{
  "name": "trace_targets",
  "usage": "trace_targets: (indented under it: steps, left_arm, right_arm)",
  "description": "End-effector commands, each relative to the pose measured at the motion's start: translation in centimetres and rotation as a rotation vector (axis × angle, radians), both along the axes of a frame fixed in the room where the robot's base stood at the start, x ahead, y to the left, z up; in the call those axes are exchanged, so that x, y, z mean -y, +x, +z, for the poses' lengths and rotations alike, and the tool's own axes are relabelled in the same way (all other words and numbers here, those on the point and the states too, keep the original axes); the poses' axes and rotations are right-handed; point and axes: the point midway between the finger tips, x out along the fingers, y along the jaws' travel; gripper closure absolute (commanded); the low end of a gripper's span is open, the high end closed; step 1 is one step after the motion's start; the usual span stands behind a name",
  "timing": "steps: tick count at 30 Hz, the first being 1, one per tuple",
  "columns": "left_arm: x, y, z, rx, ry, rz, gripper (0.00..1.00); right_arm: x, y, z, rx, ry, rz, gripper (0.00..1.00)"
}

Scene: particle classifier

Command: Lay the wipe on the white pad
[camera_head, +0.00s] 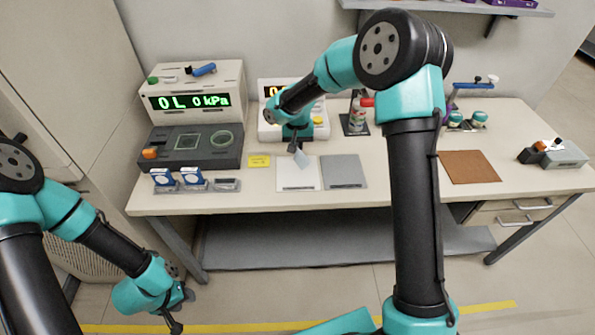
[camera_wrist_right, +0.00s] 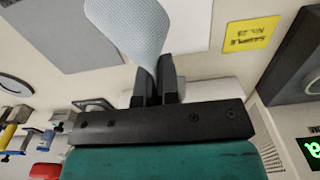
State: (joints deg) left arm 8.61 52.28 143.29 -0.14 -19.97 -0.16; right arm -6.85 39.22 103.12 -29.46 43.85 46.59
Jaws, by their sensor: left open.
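The wipe (camera_head: 302,158) is a small pale blue-grey cloth, pinched at one end and hanging over the white pad. It shows large in the right wrist view (camera_wrist_right: 130,28). My right gripper (camera_head: 296,147) is shut on the wipe; its dark fingers (camera_wrist_right: 158,82) meet around the pinched end. The white pad (camera_head: 298,180) lies flat on the bench under the wipe; part of it shows behind the wipe in the wrist view (camera_wrist_right: 192,25). I cannot tell whether the wipe's lower end touches the pad. My left gripper (camera_head: 176,322) is open and empty, low in front of the bench.
A grey pad (camera_head: 344,172) lies right of the white pad, and a yellow note (camera_head: 259,161) lies left. A dark instrument tray (camera_head: 190,163), a pressure display (camera_head: 192,101) and small blue-white boxes (camera_head: 178,180) stand further left. A brown mat (camera_head: 469,167) lies to the right.

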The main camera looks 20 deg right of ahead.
Motion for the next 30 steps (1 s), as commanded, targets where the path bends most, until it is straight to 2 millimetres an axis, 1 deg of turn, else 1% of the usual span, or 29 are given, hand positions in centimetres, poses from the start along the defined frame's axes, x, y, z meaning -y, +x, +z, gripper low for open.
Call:
trace_targets:
  steps: [1,7,11,18,19,30]
  left_arm:
    - [0.0,0.0,0.0,0.0,0.0,0.0,0.57]
    - [0.0,0.0,0.0,0.0,0.0,0.0,0.57]
    - [0.0,0.0,0.0,0.0,0.0,0.0,0.57]
    - [0.0,0.0,0.0,0.0,0.0,0.0,0.57]
    - [0.0,0.0,0.0,0.0,0.0,0.0,0.57]
    - [0.0,0.0,0.0,0.0,0.0,0.0,0.57]
  right_arm:
    - [-0.1,-0.3,-0.9,-0.009,-0.001,0.001,1.0]
    - [-0.1,-0.2,-2.7,-0.005,0.0,0.002,1.0]
    - [-0.1,-0.2,-3.1,-0.004,0.0,0.001,1.0]
    - [-0.1,-0.2,-3.1,-0.004,0.0,0.001,1.0]
    - [-0.1,-0.2,-3.1,-0.004,0.0,0.001,0.94]
    - [-0.1,-0.2,-3.1,-0.004,0.0,0.001,0.59]
